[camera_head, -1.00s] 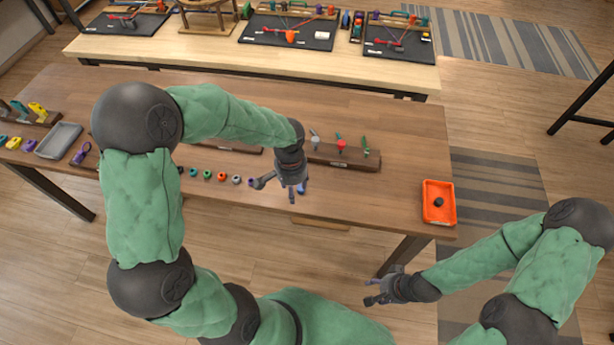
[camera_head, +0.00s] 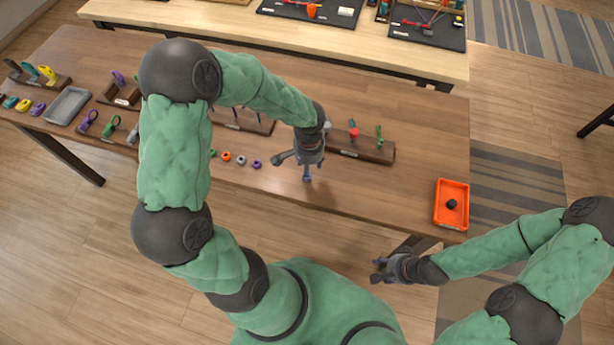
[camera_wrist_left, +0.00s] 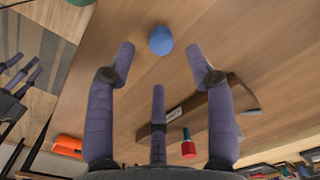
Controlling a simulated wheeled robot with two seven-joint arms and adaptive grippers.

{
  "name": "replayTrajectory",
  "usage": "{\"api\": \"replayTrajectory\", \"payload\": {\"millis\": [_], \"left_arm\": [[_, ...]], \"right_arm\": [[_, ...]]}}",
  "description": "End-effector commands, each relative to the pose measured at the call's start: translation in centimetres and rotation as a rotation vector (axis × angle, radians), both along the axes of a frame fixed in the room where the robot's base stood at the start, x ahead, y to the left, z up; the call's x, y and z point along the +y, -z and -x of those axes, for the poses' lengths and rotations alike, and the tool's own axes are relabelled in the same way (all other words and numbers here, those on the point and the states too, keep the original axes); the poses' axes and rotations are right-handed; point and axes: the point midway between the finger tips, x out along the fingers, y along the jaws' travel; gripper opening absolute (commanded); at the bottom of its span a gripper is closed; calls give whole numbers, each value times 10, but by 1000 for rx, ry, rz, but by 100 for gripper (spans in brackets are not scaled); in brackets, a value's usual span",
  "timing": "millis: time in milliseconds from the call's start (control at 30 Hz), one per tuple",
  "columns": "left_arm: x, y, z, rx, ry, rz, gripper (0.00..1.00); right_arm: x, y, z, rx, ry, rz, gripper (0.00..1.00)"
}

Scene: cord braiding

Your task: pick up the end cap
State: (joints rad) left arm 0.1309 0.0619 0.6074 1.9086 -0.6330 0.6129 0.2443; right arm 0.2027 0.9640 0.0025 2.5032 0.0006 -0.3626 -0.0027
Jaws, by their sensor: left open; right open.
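A small blue cap (camera_wrist_left: 160,40) sits on the wooden table just beyond my left fingertips in the left wrist view, apart from them and roughly centred between the two outer fingers. It seems to be the end cap. My left gripper (camera_head: 307,168) is over the table's near side, fingers down, open and empty; in the left wrist view its fingers (camera_wrist_left: 157,80) are spread. In the head view the gripper covers the cap's area, so I cannot clearly separate the cap from the fingers. My right gripper (camera_head: 379,270) is open and empty, off the table's front edge.
A wooden holder (camera_head: 345,150) with red-topped and green pieces stands just behind my left gripper. Small coloured rings (camera_head: 241,160) lie in a row to its left. An orange tray (camera_head: 451,222) with a black piece is at the table's right end. The tabletop between holder and tray is clear.

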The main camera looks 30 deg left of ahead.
Motion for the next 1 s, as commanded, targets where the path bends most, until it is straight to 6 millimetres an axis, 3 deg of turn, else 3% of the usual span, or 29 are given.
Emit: {"api": "replayTrajectory", "payload": {"millis": [300,567,600,767,1000], "left_arm": [[4,43,3,2,1,1,54],[4,47,2,0,-1,0,54],[4,47,2,0,-1,0,51],[4,47,2,0,-1,0,14],[4,47,3,0,0,1,13]], "right_arm": [[0,17,0,0,0,0,48],[0,17,0,0,0,0,48],[0,17,0,0,0,0,48],[0,17,0,0,0,0,48],[0,17,0,0,0,0,48]]}}
